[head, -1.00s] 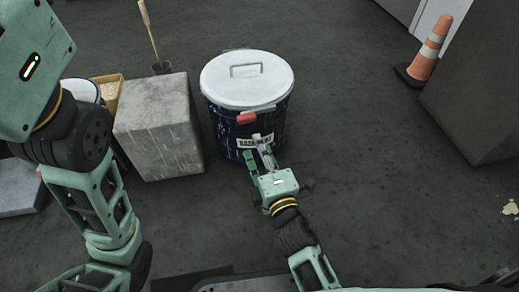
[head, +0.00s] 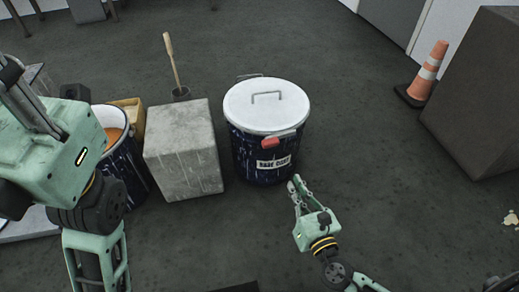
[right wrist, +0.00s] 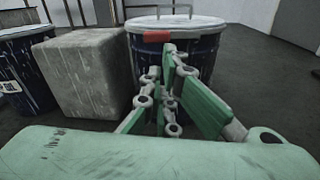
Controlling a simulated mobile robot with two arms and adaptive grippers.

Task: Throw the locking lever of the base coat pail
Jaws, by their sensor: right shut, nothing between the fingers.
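The base coat pail (head: 258,158) is dark blue with a white lid (head: 250,112) and a "BASE COAT" label. It stands upright on the floor. Its locking lever, with a red grip (head: 270,142), lies along the front rim just above the label. My right gripper (head: 295,182) is shut and empty, in front of and below the label, apart from the lever in the head view. In the right wrist view the red grip (right wrist: 157,37) shows just beyond the fingertips (right wrist: 169,52). My left gripper (head: 22,98) is partly in view at the left edge; its fingertips are unclear.
A grey concrete block (head: 185,155) stands left of the pail. Beyond it are an open pail (head: 125,160), a yellow container (head: 137,112) and a wooden-handled tool (head: 172,62). A traffic cone (head: 427,75) and a dark box (head: 485,100) are at the right. The floor right of the pail is clear.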

